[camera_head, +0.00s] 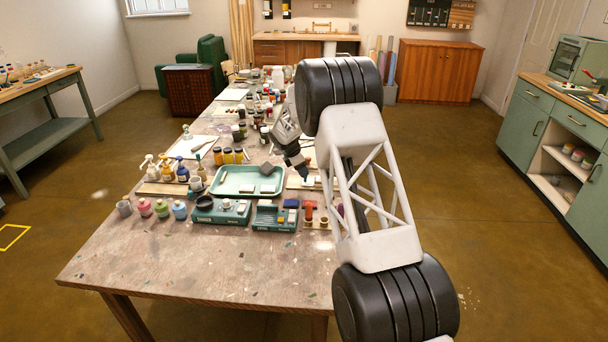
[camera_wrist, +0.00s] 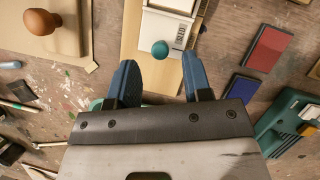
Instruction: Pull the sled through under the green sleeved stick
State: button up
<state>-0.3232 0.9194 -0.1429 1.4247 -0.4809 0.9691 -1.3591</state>
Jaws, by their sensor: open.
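A white block-like piece (camera_wrist: 168,27) with a small printed label lies on a pale wooden board (camera_wrist: 130,45) at the top of the wrist view; it may be the sled. A round teal knob (camera_wrist: 160,49) is at its near end. My gripper (camera_wrist: 157,75) is open, its two blue fingertips apart on either side of the knob's line, with nothing between them. In the head view my gripper (camera_head: 305,177) reaches down over the board at the right of the tray. I cannot make out the green sleeved stick in either view.
A green tray (camera_head: 225,190) lies left of my gripper. Teal boxes (camera_head: 262,222) stand in front. In the wrist view, a red pad (camera_wrist: 267,48) and a blue pad (camera_wrist: 243,88) lie right, and a brown knob (camera_wrist: 42,21) stands left. The table's front is clear.

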jog(key=shift+x, duration=1.3)
grip_shut()
